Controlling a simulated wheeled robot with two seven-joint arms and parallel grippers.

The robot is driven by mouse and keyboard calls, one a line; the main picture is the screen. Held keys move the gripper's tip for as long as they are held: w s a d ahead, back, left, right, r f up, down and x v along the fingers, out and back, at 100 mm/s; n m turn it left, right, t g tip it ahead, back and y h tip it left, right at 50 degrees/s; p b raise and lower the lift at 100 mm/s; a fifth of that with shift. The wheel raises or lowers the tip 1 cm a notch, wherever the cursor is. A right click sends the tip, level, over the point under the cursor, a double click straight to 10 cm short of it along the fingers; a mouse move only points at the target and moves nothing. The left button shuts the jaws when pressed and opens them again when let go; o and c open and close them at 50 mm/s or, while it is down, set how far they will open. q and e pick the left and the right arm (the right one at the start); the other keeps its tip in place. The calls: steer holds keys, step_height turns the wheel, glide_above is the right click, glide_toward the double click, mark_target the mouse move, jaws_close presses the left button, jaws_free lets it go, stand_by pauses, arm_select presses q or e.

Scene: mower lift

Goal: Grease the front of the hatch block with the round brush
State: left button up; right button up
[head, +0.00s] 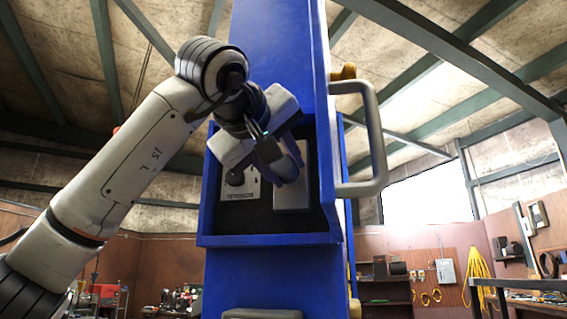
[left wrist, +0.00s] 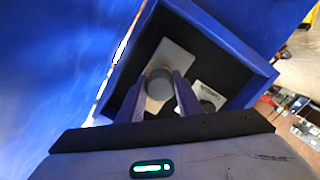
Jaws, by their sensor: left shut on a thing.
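My left gripper (head: 288,165) reaches into the open recess of the blue column. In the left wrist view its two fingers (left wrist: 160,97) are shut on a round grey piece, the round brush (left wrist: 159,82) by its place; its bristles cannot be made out. The brush lies in front of a pale upright block (left wrist: 175,58) at the back of the recess. I cannot tell whether they touch. This block, the likely hatch block, also shows in the head view (head: 291,196), partly covered by the gripper. My right gripper is not in view.
A pale plate with a dark round knob (head: 236,178) sits left of the block. The blue recess walls (head: 270,240) closely surround the gripper. A grey handle (head: 377,140) sticks out at the column's right. Shelves and a bench stand in the background.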

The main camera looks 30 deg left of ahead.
arm_select(q)
steer(key=shift+f+b, duration=1.9)
steer(key=shift+f, duration=1.35)
step_height(320, 180, up, 4)
steer(key=p, duration=0.4)
steer(key=shift+s+a+p, duration=0.15)
steer(key=shift+p, duration=0.2)
step_height(320, 180, up, 3)
steer(key=p, duration=0.4)
steer(key=shift+r, duration=0.2)
steer(key=shift+r+p, duration=0.35)
steer(key=shift+r, duration=3.1)
steer(key=shift+f, duration=0.1)
steer(key=shift+f+b, duration=2.5)
steer(key=shift+f, duration=1.15)
